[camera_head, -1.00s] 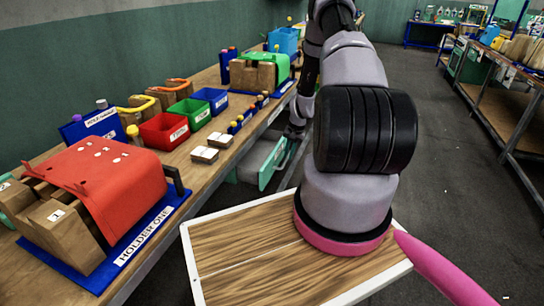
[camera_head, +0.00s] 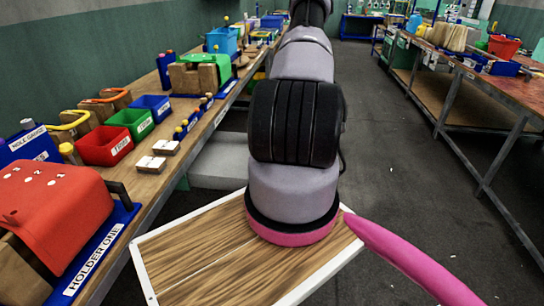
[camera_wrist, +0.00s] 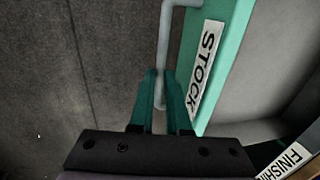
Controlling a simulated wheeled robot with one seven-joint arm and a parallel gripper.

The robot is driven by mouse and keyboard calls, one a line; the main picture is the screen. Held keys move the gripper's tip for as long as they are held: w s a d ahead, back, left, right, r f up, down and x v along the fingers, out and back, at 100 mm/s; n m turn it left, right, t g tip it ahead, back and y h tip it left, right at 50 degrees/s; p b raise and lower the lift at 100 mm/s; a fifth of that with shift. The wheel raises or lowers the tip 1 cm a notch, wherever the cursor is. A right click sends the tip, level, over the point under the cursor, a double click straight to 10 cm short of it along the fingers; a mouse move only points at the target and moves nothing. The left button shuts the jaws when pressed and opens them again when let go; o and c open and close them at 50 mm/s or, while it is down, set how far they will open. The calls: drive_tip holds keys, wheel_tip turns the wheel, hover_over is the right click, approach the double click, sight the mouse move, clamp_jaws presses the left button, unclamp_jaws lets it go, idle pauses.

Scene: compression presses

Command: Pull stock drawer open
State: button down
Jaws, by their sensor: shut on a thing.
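The stock drawer (camera_wrist: 222,45) shows in the wrist view as a green front with a white STOCK label and a grey handle bar (camera_wrist: 163,50). My gripper (camera_wrist: 162,85) is shut on that handle bar, with its two green fingers on either side. In the head view the pale grey drawer body (camera_head: 220,160) sticks out from under the left bench, so the drawer stands open. Its front and my gripper are hidden behind my arm there.
The left bench (camera_head: 150,190) holds a red holder, coloured bins and several small blocks. A FINISHING label (camera_wrist: 285,165) is at the lower right of the wrist view. Dark floor (camera_head: 400,190) is clear to the right, up to another bench (camera_head: 505,90).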

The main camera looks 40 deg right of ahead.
drive_tip(key=c, duration=0.9)
unclamp_jaws()
drive_tip(key=r, duration=0.3)
drive_tip(key=s+d+r, duration=0.1)
drive_tip(key=r, duration=0.6)
drive_tip(key=shift+s+d+r, duration=0.2)
drive_tip(key=shift+d+r, duration=0.05)
drive_tip(key=shift+r, duration=0.1)
